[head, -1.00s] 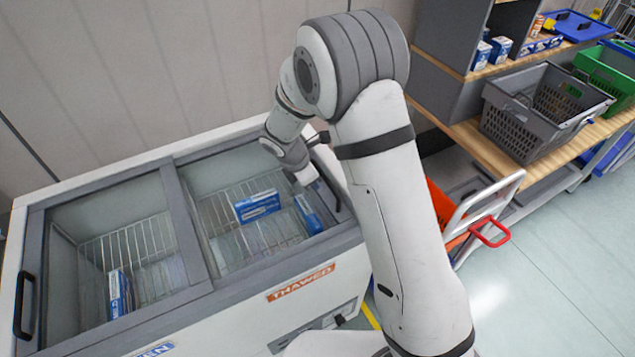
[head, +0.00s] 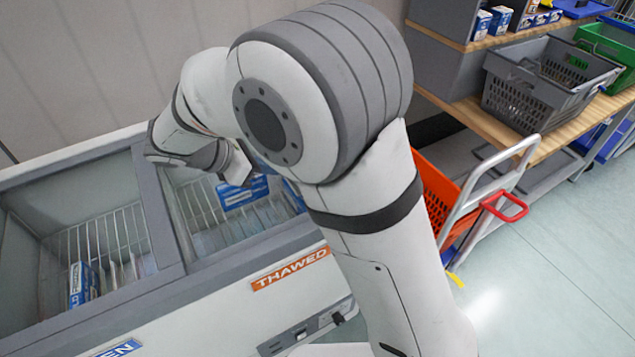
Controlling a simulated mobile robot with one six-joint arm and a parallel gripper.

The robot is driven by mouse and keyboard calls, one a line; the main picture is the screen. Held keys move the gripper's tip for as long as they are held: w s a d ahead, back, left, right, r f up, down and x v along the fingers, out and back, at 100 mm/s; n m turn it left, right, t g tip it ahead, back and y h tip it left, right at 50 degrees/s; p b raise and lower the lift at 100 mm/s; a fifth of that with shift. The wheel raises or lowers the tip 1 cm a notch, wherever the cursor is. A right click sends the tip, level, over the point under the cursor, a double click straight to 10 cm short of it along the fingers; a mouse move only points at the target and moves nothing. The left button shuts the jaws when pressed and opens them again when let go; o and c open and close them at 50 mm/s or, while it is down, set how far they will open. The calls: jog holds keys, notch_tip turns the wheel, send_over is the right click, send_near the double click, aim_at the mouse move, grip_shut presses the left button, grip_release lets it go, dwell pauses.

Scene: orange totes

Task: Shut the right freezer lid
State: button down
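The chest freezer (head: 210,310) stands at the left of the head view, with an orange THAWED label under its right section. The right lid (head: 250,244) shows only in part, as grey frame around a see-through pane. My arm hides its right end and handle, and I cannot tell how far it is shut. Through it show a wire basket and blue-white boxes (head: 243,193). My gripper (head: 237,172) hangs over this section, near the boxes in the picture, apart from the lid's right end. Its fingers are too small and turned away to tell their opening.
The left freezer section (head: 85,220) holds a wire basket and a blue box. At right, an orange crate (head: 437,195) sits by a trolley with a red handle (head: 505,208). Shelving holds a grey basket (head: 540,95).

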jog(key=x, duration=1)
jog(key=shift+s+d+b, duration=0.1)
jog(key=shift+b, duration=0.25)
jog(key=shift+w+d+r, duration=0.2)
jog(key=shift+w+d, duration=0.15)
jog(key=shift+d, duration=0.15)
jog(key=shift+w+d+r, duration=0.2)
jog(key=shift+w+d, duration=0.1)
jog(key=shift+d, duration=0.25)
jog(key=shift+w+d+r, duration=0.1)
jog(key=shift+w+d, duration=0.2)
jog(key=shift+d, duration=0.25)
jog(key=shift+w+r+p, duration=0.1)
jog(key=shift+p, duration=0.2)
